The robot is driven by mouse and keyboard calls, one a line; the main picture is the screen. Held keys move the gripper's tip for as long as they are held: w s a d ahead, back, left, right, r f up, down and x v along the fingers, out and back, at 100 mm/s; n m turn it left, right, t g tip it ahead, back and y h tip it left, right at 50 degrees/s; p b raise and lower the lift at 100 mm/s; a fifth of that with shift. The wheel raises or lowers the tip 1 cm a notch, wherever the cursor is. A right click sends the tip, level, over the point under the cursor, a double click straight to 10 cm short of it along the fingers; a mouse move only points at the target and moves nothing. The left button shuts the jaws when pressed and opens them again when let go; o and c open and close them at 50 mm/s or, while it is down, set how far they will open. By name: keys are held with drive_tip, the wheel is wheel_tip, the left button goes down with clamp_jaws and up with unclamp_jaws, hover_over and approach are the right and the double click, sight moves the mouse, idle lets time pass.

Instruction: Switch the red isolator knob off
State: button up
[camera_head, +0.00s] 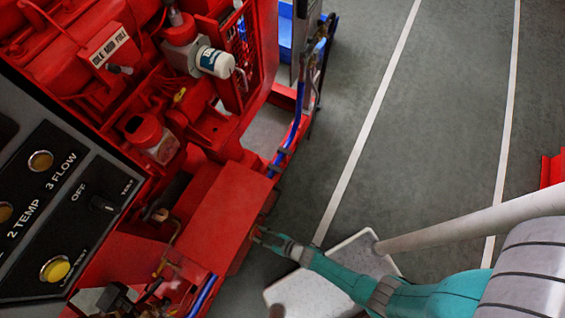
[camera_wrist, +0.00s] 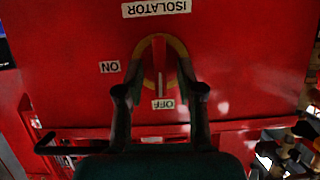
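The red isolator knob (camera_wrist: 158,53) shows in the wrist view on a red panel, within a yellowish ring. Its bar stands upright in the picture, and a pale line below it points toward the OFF label (camera_wrist: 163,104). The ON label (camera_wrist: 110,67) is to the left, and the ISOLATOR label (camera_wrist: 157,9) is above; the lettering is upside down. My gripper (camera_wrist: 160,75) is open, with one finger on each side of the knob and gaps visible between. Whether a finger touches the ring, I cannot tell. In the head view my gripper (camera_head: 262,236) is at the red box's side; the knob is hidden.
The red engine (camera_head: 150,70) and a dark control panel (camera_head: 60,215) fill the left of the head view. A red box (camera_head: 215,215) stands beside my gripper. A dark handle (camera_wrist: 70,148) lies lower left in the wrist view.

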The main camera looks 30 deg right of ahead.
drive_tip(key=v, duration=1.1)
drive_tip(key=shift+r, duration=0.15)
drive_tip(key=shift+s+d, duration=0.1)
drive_tip(key=shift+s, duration=0.05)
idle(0.4)
idle(0.4)
drive_tip(key=s+d+r+m+t+h, duration=0.1)
drive_tip(key=s+d+r+m+h, duration=0.1)
drive_tip(key=r, duration=1.3)
drive_tip(key=s+d+r+m+t+h, duration=0.1)
drive_tip(key=d+r, duration=0.4)
drive_tip(key=r, duration=1)
drive_tip(key=s+d+r+m+t+h, duration=0.1)
drive_tip(key=s+d+r+m+h, duration=0.2)
drive_tip(key=r, duration=1.3)
drive_tip(key=shift+s+d+m+t+h, duration=0.3)
drive_tip(key=shift+s+d+h, duration=0.1)
drive_tip(key=shift+s+h, duration=0.55)
